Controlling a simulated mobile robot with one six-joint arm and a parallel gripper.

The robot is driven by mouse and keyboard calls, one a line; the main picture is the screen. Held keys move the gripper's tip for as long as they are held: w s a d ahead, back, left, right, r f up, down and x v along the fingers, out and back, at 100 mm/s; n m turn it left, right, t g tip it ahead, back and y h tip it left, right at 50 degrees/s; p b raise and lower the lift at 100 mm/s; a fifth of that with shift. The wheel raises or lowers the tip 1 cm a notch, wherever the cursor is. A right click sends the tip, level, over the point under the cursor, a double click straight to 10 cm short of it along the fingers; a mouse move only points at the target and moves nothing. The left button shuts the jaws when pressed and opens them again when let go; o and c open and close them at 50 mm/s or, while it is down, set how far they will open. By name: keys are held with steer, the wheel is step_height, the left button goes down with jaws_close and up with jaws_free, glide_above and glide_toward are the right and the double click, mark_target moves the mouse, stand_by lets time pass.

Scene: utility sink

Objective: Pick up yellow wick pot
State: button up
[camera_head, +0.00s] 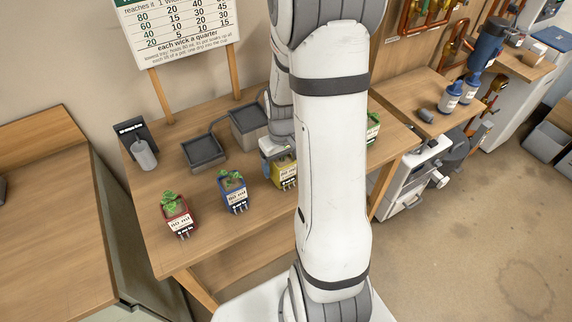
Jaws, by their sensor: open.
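The yellow wick pot (287,175) stands on the wooden table, with a white label on its front. My white arm hides its right side. My gripper (275,152) is at the top of the yellow pot, at its back left, and hides the plant there. The gripper is open. The fingertips are small and partly hidden, so I cannot tell whether they straddle or touch the pot.
A blue pot (233,191) and a red pot (177,214) stand to the left. A green pot (373,128) shows right of my arm. A dark tray (204,152), a grey tank (248,125) and a grey bottle (145,155) are behind.

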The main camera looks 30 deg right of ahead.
steer(key=shift+f, duration=0.5)
steer(key=shift+c, duration=0.6)
steer(key=c, duration=1.1)
